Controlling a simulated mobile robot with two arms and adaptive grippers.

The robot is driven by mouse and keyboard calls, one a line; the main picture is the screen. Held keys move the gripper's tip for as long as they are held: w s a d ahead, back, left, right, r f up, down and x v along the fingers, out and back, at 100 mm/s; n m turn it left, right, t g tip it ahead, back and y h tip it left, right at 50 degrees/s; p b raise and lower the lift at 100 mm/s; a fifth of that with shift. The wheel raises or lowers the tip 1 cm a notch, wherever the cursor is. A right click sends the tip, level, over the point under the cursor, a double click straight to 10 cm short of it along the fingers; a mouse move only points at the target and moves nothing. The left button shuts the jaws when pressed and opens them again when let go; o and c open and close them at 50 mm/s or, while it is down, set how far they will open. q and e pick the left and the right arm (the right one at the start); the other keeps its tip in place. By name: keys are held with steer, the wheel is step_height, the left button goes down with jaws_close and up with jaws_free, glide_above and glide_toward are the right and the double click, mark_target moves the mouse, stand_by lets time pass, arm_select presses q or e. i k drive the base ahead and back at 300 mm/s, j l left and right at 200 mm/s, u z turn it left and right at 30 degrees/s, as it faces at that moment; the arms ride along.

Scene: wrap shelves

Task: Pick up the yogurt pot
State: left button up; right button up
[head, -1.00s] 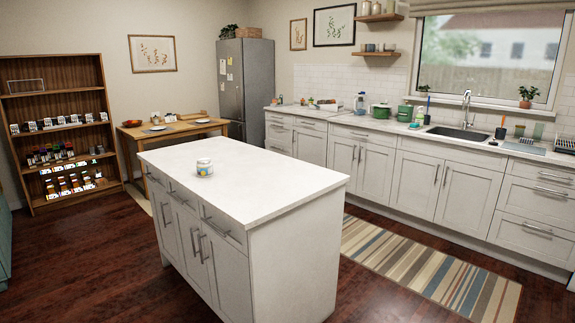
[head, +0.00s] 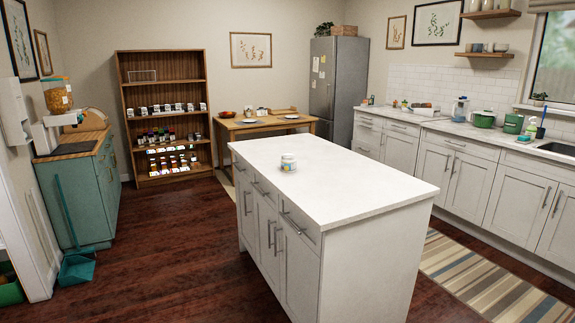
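The yogurt pot (head: 288,163) is a small, light-coloured pot with a coloured label. It stands upright on the white top of the kitchen island (head: 345,178), towards the far left part of that top. Nothing else stands on the island. Neither of my grippers shows in the head view, so their state is hidden.
A wooden shelf unit (head: 165,82) with rows of jars stands at the back left. A teal cabinet (head: 82,195) and a teal dustpan (head: 77,266) are at the left. Dark wooden floor (head: 180,260) lies clear left of the island. A wooden table (head: 262,125) stands behind it.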

mark_target(289, 162)
steer(key=i+u, duration=0.1)
steer(key=u, duration=0.3)
steer(key=i+l+u, duration=0.1)
steer(key=u, duration=0.3)
steer(key=i+l+u, duration=0.1)
steer(key=u, duration=0.3)
